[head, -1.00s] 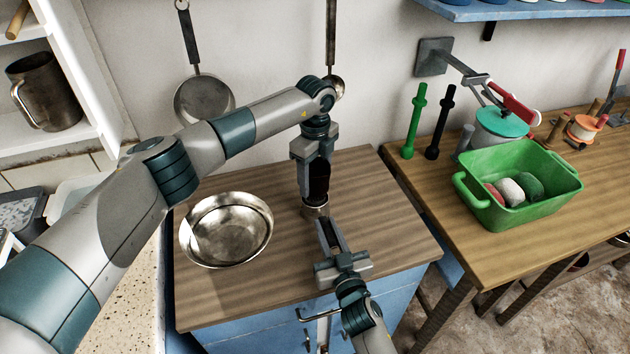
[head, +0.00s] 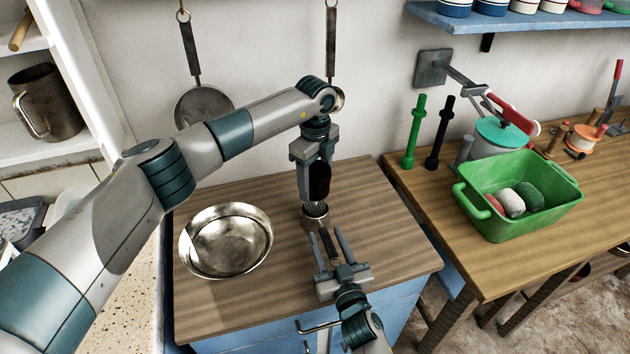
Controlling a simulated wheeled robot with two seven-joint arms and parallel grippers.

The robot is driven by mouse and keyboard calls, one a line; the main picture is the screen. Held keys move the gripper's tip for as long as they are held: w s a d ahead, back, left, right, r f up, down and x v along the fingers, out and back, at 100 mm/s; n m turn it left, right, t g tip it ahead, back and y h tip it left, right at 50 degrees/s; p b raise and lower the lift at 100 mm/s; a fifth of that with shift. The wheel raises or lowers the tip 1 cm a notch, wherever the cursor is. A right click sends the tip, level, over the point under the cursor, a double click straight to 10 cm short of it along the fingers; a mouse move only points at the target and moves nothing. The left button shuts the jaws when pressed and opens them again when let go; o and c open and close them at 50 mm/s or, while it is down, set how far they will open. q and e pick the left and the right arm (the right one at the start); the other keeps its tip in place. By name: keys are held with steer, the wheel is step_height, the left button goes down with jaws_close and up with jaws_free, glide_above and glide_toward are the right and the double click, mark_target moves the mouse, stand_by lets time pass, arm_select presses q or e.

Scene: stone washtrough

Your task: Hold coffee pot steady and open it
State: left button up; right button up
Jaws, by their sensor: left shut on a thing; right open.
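The coffee pot's metal body (head: 315,216) stands on the wooden top of the blue cabinet, right of the metal bowl. A dark handle-like piece (head: 328,244) extends from it toward the front. My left gripper (head: 317,178) is above the body, pointing down, shut on a dark upper part of the pot (head: 319,182). The gripper hides some of that part, and I cannot tell whether it still touches the body. My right gripper (head: 328,244) comes from the front and is open, with one finger on each side of the handle-like piece, apparently apart from it.
A metal bowl (head: 246,252) stands left of the pot. The wooden cabinet top (head: 385,250) is clear to the right. A green basin (head: 500,223) with several rounded items is on the right-hand table. Pans hang on the wall behind.

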arm_select(q)
step_height(320, 180, down, 2)
steer(key=shift+f+b, duration=0.1)
steer(key=shift+b, duration=0.9)
arm_select(e)
steer(key=v, duration=1)
steer(key=shift+s+f, duration=0.15)
steer(key=shift+v, duration=0.75)
arm_select(q)
steer(key=shift+s+f, duration=0.1)
arm_select(e)
steer(key=shift+s+d, duration=0.1)
